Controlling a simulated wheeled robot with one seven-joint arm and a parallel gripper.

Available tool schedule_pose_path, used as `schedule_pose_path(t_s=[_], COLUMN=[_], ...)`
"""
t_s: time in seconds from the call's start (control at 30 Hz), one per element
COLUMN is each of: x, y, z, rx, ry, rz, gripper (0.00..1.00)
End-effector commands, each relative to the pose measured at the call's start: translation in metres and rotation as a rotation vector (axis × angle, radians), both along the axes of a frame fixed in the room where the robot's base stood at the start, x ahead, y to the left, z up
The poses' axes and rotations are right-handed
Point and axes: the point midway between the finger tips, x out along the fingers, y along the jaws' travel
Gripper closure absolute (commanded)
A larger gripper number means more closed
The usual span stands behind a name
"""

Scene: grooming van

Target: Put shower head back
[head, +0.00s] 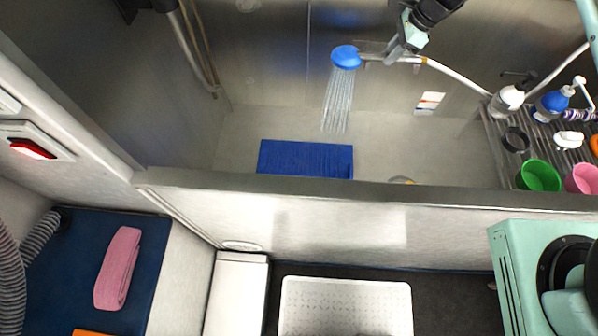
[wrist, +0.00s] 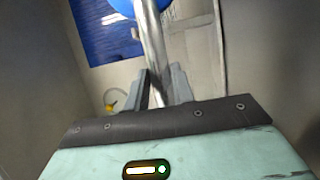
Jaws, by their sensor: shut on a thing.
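The shower head (head: 346,57) has a blue face and a silver handle. Water streams down from it over the tub in the head view. My gripper (head: 392,54) is shut on the handle, to the right of the blue face, and holds it in the air above the tub. In the wrist view the silver handle (wrist: 153,45) passes between my fingers (wrist: 162,90), with part of the blue head (wrist: 134,7) at the top edge. A pale hose (head: 458,79) runs from the handle toward the rack on the right. I cannot make out a clear shower holder.
A blue mat (head: 290,158) lies in the tub behind the tub's front rim (head: 330,188). A rack (head: 503,150) at right carries bottles, a green cup (head: 539,176) and a pink cup (head: 582,179). A small round fitting (head: 248,5) is on the back wall.

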Motion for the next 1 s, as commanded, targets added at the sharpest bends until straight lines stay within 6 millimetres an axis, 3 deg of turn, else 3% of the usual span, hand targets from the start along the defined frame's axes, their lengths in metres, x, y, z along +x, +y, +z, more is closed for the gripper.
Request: schedule_pose_path(t_s=[0.8, 0.83, 0.9, 1.0], x=[0.0002, 0.0002, 0.0002, 0.0001], y=[-0.0002, -0.0001, -0.0001, -0.0001], z=[-0.0034, -0.0034, -0.0034, -0.0036], rx=[0.001, 0.001, 0.001, 0.001], ry=[-0.001, -0.001, -0.001, -0.001], rz=[0.0, 0.0, 0.0, 0.0], gripper=[1.0, 0.73, 0.53, 0.5])
